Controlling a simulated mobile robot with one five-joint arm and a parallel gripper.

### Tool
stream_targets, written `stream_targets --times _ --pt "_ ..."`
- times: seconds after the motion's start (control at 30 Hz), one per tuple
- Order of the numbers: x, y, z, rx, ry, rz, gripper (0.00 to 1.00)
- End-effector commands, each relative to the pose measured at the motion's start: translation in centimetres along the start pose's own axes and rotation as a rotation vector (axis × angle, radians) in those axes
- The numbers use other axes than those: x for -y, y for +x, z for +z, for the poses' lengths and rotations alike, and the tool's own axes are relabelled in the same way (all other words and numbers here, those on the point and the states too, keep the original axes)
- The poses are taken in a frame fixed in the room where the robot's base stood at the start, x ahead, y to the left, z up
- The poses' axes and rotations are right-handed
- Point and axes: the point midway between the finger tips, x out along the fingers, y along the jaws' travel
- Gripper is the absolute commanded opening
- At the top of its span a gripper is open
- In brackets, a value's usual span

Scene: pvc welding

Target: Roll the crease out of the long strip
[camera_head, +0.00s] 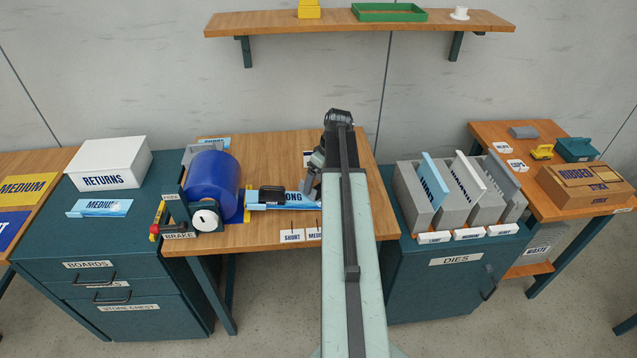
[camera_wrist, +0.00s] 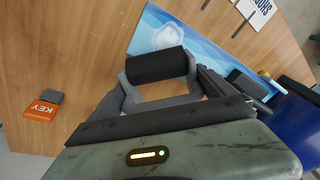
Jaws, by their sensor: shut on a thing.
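The long strip is light blue and lies on the wooden table, marked LONG in the head view (camera_head: 292,198). It also shows in the wrist view (camera_wrist: 205,55), with a pale raised-looking patch (camera_wrist: 168,35) that may be the crease. My gripper (camera_wrist: 160,92) is shut on a hand roller (camera_wrist: 156,66) with a black cylinder and grey frame. The roller overlaps the strip's edge in the wrist view; I cannot tell whether it touches. In the head view my gripper (camera_head: 314,172) is at the strip's right end, and my arm hides part of the table.
A blue roll (camera_head: 212,185) with a brake stands left of the strip. A black block (camera_head: 268,195) sits at the strip's left part. An orange KEY block (camera_wrist: 41,108) lies on the bare table. Dies stand in a grey rack (camera_head: 408,195) at right.

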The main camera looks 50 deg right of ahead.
Motion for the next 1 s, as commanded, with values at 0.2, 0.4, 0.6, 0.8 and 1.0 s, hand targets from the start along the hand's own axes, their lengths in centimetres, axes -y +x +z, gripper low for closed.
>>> stream_targets --times 0.2,0.4,0.6,0.8,1.0 --pt "1.1 0.1 1.2 0.000 0.000 -0.001 0.29" --pt "2.4 0.2 2.6 0.002 0.000 -0.001 0.29" --pt "2.5 0.2 2.8 0.003 -0.001 -0.002 0.29" --pt "3.6 0.1 3.9 0.005 0.000 -0.002 0.29" --pt "4.9 -0.1 5.3 0.004 0.000 -0.002 0.29"
